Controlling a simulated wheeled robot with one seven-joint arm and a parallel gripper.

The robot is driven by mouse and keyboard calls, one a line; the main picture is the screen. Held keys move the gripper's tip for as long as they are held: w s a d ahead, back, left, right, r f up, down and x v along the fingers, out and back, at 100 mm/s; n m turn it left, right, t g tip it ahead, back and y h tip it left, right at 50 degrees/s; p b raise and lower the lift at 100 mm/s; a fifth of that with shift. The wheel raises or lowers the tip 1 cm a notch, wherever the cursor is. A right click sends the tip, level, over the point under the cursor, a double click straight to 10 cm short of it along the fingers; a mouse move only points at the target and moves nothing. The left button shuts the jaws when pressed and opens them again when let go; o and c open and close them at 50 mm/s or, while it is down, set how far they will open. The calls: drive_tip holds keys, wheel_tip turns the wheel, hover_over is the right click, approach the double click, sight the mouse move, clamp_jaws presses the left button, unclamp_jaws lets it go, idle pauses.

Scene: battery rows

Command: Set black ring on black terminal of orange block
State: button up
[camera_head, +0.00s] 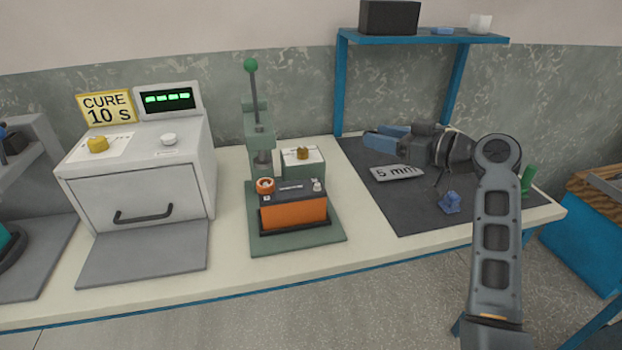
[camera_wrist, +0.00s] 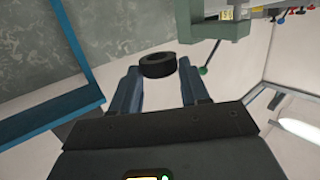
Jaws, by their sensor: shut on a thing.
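The orange block (camera_head: 294,214) has a dark top and sits in a black holder on a green base plate, under a hand press. An orange ring (camera_head: 265,184) is around its left terminal. Its right terminal (camera_head: 317,186) is a small pale post with no ring on it; I cannot make out a black mark there. My gripper (camera_wrist: 160,78) is shut on the black ring (camera_wrist: 158,64), held between the fingertips. In the head view my gripper (camera_head: 383,139) is above the dark mat, right of the block and apart from it; the ring cannot be made out there.
The green press (camera_head: 259,130) stands behind the block, with a knobbed box (camera_head: 302,161) beside it. A curing oven (camera_head: 140,180) is at left. The dark mat (camera_head: 410,215) bears a "5 mm" plate (camera_head: 397,173) and a small blue piece (camera_head: 450,202). A blue shelf (camera_head: 420,39) rises behind.

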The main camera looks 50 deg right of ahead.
sight(316, 183)
drive_tip(key=w+a+f+p, duration=0.2)
drive_tip(key=w+a+f, duration=0.5)
drive_tip(key=a+f, duration=0.2)
drive_tip(key=shift+w+f, duration=0.2)
drive_tip(key=shift+f, duration=0.75)
drive_tip(key=shift+f, duration=0.2)
drive_tip(key=o, duration=1)
drive_tip(key=shift+r, duration=0.1)
drive_tip(key=shift+s+r, duration=0.1)
drive_tip(key=shift+r, duration=0.05)
